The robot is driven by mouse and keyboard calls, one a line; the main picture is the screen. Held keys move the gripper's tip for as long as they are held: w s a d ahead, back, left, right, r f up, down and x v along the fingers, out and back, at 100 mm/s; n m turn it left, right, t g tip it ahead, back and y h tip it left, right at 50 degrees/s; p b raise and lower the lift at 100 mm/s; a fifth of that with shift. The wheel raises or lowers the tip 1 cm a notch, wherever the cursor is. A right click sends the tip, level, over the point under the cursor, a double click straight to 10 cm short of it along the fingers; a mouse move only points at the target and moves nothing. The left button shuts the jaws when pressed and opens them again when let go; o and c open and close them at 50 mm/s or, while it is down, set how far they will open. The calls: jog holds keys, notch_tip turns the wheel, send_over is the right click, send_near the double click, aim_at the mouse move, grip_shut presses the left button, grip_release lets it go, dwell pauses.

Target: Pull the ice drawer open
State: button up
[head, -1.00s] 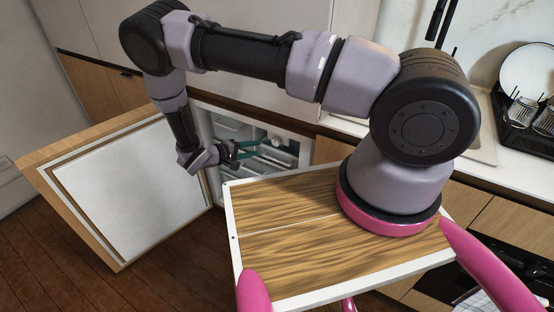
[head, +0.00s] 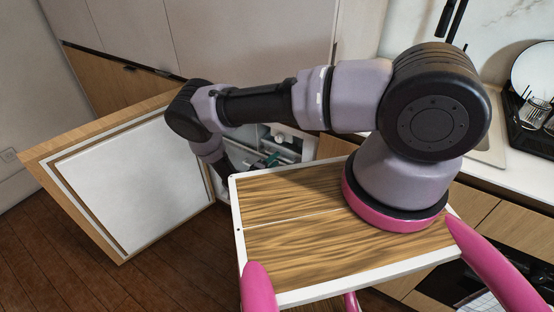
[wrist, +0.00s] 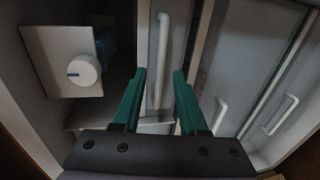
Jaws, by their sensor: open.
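The open compartment (head: 222,187) holds several pale drawers with white bar handles. In the wrist view, one drawer handle (wrist: 161,55) stands straight ahead, in line with the gap between my fingertips. Two other handles (wrist: 221,113) (wrist: 281,115) show further right in that view. I cannot tell from any label which drawer is the ice drawer. My gripper (wrist: 157,74) is open, with its teal fingers on either side of the first handle's line. Whether the handle is between the fingers in depth is unclear.
The compartment's door (head: 130,180) stands wide open on the left. A white knob (wrist: 85,70) on a box is on the left of the wrist view, beside a dark gap. A counter with a sink and dish rack (head: 535,125) is at the right.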

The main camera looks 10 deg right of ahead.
jog(key=shift+x, duration=1)
jog(key=shift+c, duration=0.4)
grip_shut()
dwell(0.4)
